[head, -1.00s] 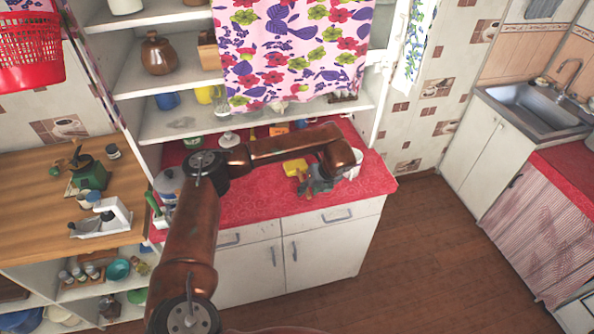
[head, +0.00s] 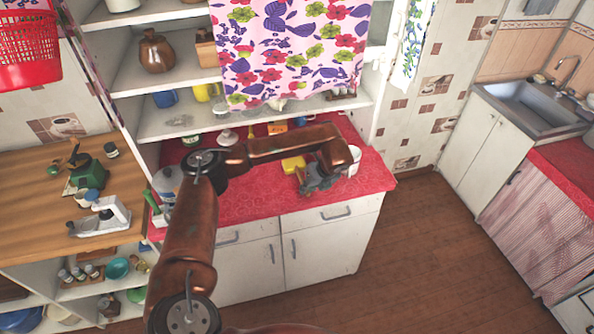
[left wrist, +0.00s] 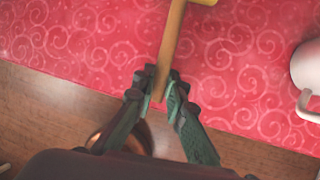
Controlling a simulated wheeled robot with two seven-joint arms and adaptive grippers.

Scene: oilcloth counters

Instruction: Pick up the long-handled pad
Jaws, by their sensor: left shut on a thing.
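The long-handled pad shows in the head view as a yellow block (head: 293,163) on or just above the red counter (head: 250,203). In the left wrist view its yellow-brown handle (left wrist: 173,45) runs from the top edge down between the fingers. My left gripper (head: 313,183) is over the counter's front part. In the left wrist view its green fingers (left wrist: 165,90) are shut on the lower end of the handle. The pad's head is mostly outside the wrist view. I cannot tell whether the pad touches the cloth. My right gripper is not in view.
A white mug (head: 354,161) stands right of my gripper, also at the right of the wrist view (left wrist: 306,72). An orange box (head: 277,128) and jars stand behind. A flowered curtain (head: 290,50) hangs over the shelves. The counter's front edge is close to the gripper.

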